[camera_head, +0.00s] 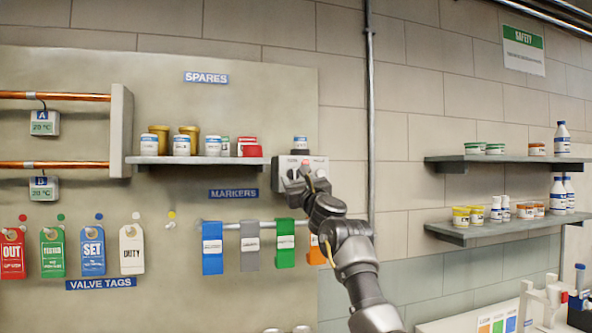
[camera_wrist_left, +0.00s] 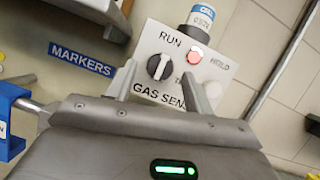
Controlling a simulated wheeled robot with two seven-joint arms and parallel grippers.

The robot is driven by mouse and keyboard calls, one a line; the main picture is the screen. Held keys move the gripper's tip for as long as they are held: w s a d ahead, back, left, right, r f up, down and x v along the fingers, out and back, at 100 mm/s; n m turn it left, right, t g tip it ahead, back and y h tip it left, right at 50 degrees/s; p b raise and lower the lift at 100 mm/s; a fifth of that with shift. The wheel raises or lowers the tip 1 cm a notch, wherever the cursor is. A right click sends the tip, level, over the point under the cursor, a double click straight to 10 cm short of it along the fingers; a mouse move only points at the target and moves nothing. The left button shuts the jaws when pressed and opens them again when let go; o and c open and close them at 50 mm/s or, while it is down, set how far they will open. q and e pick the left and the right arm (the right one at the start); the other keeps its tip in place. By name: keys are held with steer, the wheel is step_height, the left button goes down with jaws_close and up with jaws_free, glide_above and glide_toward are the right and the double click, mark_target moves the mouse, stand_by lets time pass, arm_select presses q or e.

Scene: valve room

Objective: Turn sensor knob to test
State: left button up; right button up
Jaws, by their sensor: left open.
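The gas sensor box (camera_wrist_left: 222,72) is a pale wall panel marked RUN and HOLD, with a third label partly hidden by a finger. Its black round knob (camera_wrist_left: 160,67) has a white pointer line that appears to aim toward RUN. A red light (camera_wrist_left: 195,56) sits right of the knob. My left gripper (camera_wrist_left: 159,72) is open, its fingers on either side of the knob in the picture; I cannot tell if they touch it. In the head view my left gripper (camera_head: 304,181) is in front of the box (camera_head: 321,166) and hides part of it. My right gripper is not in view.
A canister (camera_wrist_left: 201,20) stands on top of the box. A shelf of jars (camera_head: 200,160) is just left of it. Hanging marker tags (camera_head: 250,246) are below, and a vertical pipe (camera_head: 370,100) runs to the right. More shelves (camera_head: 490,159) are farther right.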

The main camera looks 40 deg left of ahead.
arm_select(q)
steer(key=shift+x, duration=0.8)
steer(key=shift+f, duration=0.15)
